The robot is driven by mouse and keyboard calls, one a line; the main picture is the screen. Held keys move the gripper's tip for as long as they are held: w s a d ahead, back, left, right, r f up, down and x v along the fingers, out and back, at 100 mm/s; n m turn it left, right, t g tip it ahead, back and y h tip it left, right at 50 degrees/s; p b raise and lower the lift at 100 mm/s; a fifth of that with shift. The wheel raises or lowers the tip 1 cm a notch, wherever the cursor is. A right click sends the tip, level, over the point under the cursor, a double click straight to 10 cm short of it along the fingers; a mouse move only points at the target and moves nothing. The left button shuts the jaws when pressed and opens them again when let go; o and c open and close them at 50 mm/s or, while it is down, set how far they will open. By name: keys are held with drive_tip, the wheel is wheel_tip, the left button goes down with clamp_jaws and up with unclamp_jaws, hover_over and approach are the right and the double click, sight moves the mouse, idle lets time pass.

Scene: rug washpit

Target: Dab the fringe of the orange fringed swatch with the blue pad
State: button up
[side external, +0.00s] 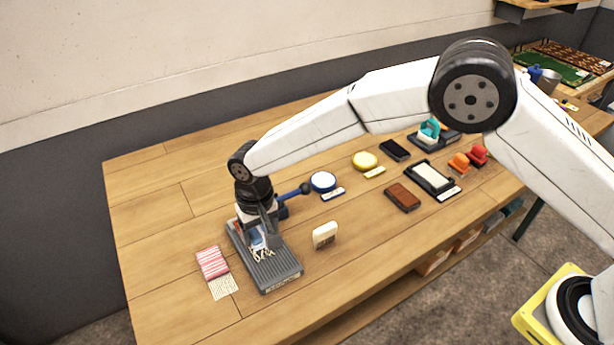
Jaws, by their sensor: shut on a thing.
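My gripper (262,232) is over the grey ribbed board (277,273), pointing down and shut on a blue tool, which I take for the blue pad; its blue handle (291,194) sticks out to the right and ends in a dark knob. The pad's face is hidden behind the fingers. Pale fringe strands (262,254) and a bit of bluish-white cloth lie on the board under the fingers. I cannot tell whether the pad touches them. A red-pink striped swatch (212,262) with cream fringe lies left of the board. No clearly orange swatch shows.
A cream block (325,235) stands close right of the board. Further right are a blue-rimmed round dish (323,181), a yellow round one (365,160), a brown block (402,197), a black-framed tray (446,187) and orange and red pieces (459,163). The table's left back is bare.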

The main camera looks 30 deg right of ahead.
drive_tip(key=shift+r, duration=1.1)
drive_tip(key=shift+d, duration=0.1)
